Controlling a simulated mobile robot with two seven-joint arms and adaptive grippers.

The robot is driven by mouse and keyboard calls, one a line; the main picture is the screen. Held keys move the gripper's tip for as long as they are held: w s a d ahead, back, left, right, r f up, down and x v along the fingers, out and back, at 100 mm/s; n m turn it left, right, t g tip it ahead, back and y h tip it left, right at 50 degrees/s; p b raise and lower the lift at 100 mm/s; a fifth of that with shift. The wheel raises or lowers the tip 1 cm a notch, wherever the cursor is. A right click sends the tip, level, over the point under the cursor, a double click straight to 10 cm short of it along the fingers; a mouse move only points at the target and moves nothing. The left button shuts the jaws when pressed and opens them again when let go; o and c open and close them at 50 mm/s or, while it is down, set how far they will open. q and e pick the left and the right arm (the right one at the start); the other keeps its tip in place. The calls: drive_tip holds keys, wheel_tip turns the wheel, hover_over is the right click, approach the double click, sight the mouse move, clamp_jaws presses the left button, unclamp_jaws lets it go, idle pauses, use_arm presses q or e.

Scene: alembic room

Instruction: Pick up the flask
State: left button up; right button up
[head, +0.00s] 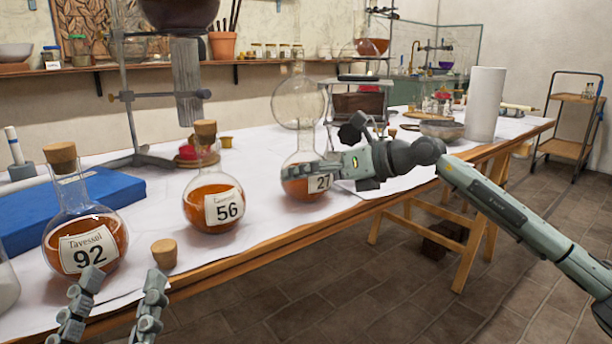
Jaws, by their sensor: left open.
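Three round flasks with orange-brown liquid and number labels stand upright on the white-covered table. Flask 92 (87,238) is at the left with a cork, flask 56 (212,209) is in the middle with a cork, and flask 27 (303,187) is farther right. My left gripper (121,272) is open and empty at the bottom left, its fingers apart, in front of and to the right of flask 92. My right gripper (318,158) overlaps flask 27 in the picture and partly hides it. Whether it touches the flask or is closed I cannot tell.
A loose cork (164,253) stands near the table's front edge beside my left gripper. A blue book-like block (115,192) lies behind flask 92. A metal stand (127,95) rises behind. A bowl (441,130) and a white cylinder (486,104) are farther right.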

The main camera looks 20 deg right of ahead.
drive_tip(key=c, duration=1.4)
drive_tip(key=shift+r, duration=0.1)
drive_tip(key=shift+c, duration=0.4)
drive_tip(key=shift+r, duration=0.1)
